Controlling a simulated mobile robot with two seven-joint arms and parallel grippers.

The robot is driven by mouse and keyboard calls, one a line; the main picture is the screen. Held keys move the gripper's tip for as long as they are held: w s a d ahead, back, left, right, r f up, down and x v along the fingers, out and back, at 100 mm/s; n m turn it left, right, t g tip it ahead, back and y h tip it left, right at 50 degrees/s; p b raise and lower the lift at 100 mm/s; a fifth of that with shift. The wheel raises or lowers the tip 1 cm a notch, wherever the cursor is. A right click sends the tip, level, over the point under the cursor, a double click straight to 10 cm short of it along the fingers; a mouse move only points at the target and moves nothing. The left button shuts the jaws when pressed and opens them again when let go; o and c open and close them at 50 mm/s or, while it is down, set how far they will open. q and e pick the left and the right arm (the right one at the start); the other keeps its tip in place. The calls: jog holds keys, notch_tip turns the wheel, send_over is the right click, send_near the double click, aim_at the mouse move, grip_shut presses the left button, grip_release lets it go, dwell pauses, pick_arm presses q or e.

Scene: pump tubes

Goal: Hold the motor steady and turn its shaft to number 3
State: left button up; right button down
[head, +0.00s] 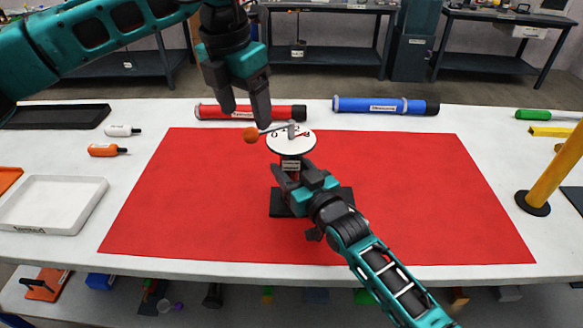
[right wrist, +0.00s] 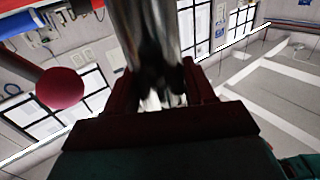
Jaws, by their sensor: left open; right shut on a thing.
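The motor stands upright on a dark square base (head: 282,207) on the red mat (head: 420,190). Its round white dial (head: 290,147) faces up and carries small dark numbers, with a 0 toward the left. A crank on the shaft (head: 291,130) reaches left to an orange ball knob (head: 251,134); the knob also shows in the right wrist view (right wrist: 60,88). My left gripper (head: 246,113) is open, fingers pointing down just above the knob. My right gripper (head: 289,178) is shut on the motor body (right wrist: 155,40) below the dial, hiding part of it.
A red tube (head: 225,112) and a blue tube (head: 375,105) lie behind the mat. A white tray (head: 45,215) and small bottles (head: 108,150) are at left. A yellow post (head: 555,170) stands at right. The mat is otherwise clear.

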jog(key=shift+c, duration=1.5)
grip_release()
pick_arm(q)
jog(key=shift+r, duration=0.1)
pick_arm(e)
jog(key=v, duration=1.2)
jog(key=shift+s, duration=0.1)
